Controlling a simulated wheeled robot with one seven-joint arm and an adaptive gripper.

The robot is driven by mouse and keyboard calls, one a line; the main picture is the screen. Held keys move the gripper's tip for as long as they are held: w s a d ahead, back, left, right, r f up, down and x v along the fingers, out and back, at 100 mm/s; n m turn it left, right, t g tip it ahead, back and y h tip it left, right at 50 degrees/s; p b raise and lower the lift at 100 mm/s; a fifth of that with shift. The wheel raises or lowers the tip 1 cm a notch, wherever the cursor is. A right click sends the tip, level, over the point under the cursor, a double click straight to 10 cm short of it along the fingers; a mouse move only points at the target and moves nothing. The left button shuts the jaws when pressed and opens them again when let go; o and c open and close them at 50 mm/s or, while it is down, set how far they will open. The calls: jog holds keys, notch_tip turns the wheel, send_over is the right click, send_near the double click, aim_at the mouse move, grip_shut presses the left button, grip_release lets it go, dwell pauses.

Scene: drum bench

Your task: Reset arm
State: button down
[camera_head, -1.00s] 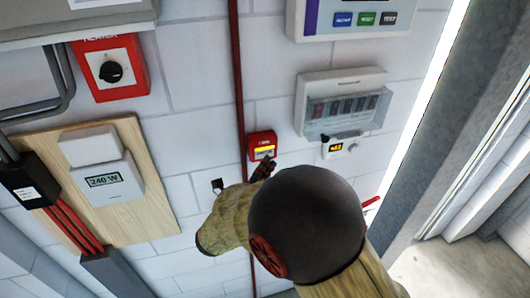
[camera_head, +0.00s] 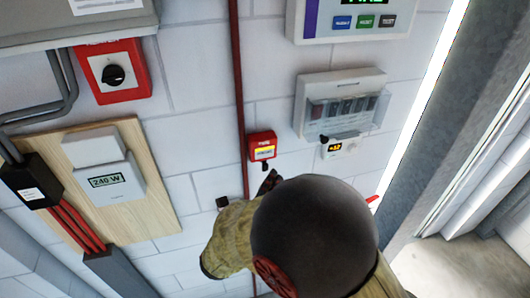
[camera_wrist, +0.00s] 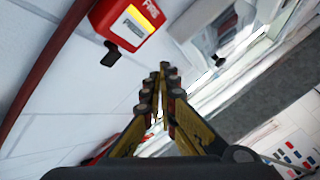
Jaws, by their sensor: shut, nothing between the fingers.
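My gripper (camera_wrist: 162,72) shows in the wrist view with its two fingers closed together at the tips and nothing between them. In the head view my arm covers most of the gripper; only a dark fingertip part (camera_head: 268,182) shows above the arm. A red fire call point (camera_head: 262,146) with a yellow strip is on the white block wall just above that fingertip. It also shows in the wrist view (camera_wrist: 127,20), up and left of the fingers, with a small black piece hanging under it. The gripper appears apart from it.
A red pipe (camera_head: 239,90) runs down the wall. A clear-covered switch box (camera_head: 342,105) and a panel with coloured buttons (camera_head: 352,18) are at upper right. A red rotary switch (camera_head: 112,72) and a wooden board (camera_head: 152,190) with a 240 W meter are at left. A metal doorframe (camera_head: 430,110) stands at right.

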dwell(0.3)
jog(key=s+d+f+m+g+b, duration=0.4)
jog(key=s+d+f+m+g, duration=0.9)
jog(key=m, duration=0.6)
jog(key=s+a+f+m+y+b, duration=0.1)
jog(key=s+f+m+y+b, duration=0.2)
jog(key=s+m+y+b, duration=0.4)
jog(key=s+a+f+m+y+b, duration=0.2)
jog(key=s+f+m+b, duration=0.15)
jog(key=m+b, duration=0.45)
jog(key=s+d+r+m+t+b, duration=0.1)
jog(key=d+m+t+b, duration=0.1)
jog(key=d+m+b, duration=0.3)
jog(key=shift+d+m, duration=0.4)
jog(key=shift+d, duration=0.25)
